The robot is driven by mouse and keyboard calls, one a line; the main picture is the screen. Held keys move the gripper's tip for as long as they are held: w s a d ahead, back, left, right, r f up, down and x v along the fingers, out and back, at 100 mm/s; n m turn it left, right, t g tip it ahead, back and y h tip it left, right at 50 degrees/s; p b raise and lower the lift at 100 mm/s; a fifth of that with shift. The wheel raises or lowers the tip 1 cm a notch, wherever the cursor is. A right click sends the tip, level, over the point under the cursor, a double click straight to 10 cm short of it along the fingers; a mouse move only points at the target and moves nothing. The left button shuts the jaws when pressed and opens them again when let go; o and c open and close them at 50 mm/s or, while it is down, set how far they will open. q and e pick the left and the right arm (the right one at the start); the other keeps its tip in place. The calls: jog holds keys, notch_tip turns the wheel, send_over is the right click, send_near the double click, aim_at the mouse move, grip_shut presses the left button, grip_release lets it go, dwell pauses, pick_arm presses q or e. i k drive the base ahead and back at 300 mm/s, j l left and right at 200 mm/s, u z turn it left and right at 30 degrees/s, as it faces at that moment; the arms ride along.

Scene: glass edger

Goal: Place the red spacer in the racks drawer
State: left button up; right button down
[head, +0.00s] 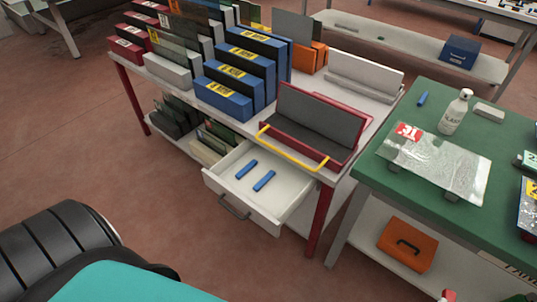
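The rack's white drawer (222,189) is pulled open below the rack's top shelf, with its dark handle toward the front. Two blue spacers (264,181) lie inside it, with bare floor around them. I cannot make out a red spacer for certain. A small red item (447,295) shows at the bottom edge, cut off and too small to identify. Neither of my grippers is in view.
The rack (322,215) has red legs and holds blue slotted blocks (222,97) and a red tray with a yellow handle (290,147). The green table (375,172) at right holds a bottle (455,112), a glass sheet (450,170) and a blue piece (422,99). An orange case (407,243) sits below.

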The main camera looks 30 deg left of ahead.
aim_at(289, 178)
jog(key=i+j+z, duration=0.2)
jog(key=j+z, duration=0.25)
jog(key=j, duration=1.5)
jog(key=j+z, duration=0.4)
jog(key=j, duration=1.5)
jog(key=k, duration=0.05)
